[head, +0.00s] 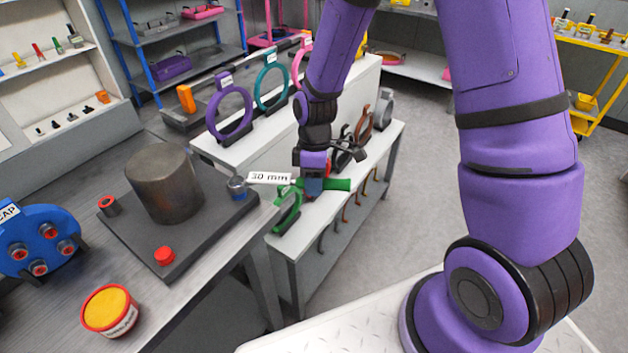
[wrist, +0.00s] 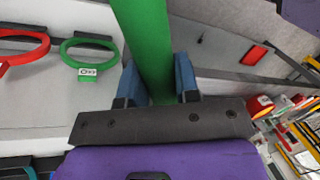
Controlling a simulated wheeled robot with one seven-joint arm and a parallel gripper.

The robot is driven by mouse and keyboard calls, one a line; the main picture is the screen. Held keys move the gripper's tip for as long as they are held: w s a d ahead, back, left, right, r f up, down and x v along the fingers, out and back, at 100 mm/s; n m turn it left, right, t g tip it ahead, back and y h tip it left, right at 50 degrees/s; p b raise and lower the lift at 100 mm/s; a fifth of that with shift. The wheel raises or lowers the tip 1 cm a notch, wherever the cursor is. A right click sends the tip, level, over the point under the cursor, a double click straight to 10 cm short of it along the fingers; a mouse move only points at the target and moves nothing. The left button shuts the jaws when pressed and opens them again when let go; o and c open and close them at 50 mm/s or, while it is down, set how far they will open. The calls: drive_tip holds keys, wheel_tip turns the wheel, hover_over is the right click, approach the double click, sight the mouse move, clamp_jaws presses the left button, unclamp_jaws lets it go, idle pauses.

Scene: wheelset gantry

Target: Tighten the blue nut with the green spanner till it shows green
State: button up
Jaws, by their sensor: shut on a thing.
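The blue nut (head: 237,187) sits at the right corner of a dark base plate (head: 135,228) that carries a grey metal cylinder. My gripper (head: 312,186) is shut on the green spanner (head: 338,184), to the right of the nut. In the wrist view the spanner (wrist: 150,50) runs between the two blue fingers (wrist: 161,85). A "30 mm" label (head: 269,178) lies between nut and gripper in the head view. The spanner's jaw end is not clear there, and I cannot tell whether it touches the nut. The nut looks blue-grey, not green.
Two red nuts (head: 164,256) are on the same plate. A yellow-topped red pot (head: 110,310) and a blue cap (head: 40,240) are on the bench. A green ring (head: 289,212) stands below my gripper on a white bench; purple and teal rings (head: 230,112) stand behind.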

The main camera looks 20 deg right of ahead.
drive_tip(key=shift+f, duration=1)
drive_tip(key=shift+s, duration=0.1)
idle(0.6)
drive_tip(key=shift+s+a+m, duration=0.2)
drive_tip(key=shift+s+m, duration=0.1)
drive_tip(key=shift+s, duration=0.05)
drive_tip(key=shift+s+a+m, duration=0.25)
drive_tip(key=shift+s+m, duration=0.05)
drive_tip(key=shift+s, duration=0.1)
drive_tip(key=shift+s, duration=0.1)
idle(0.4)
drive_tip(key=shift+s+a+m, duration=0.3)
drive_tip(key=shift+s, duration=0.05)
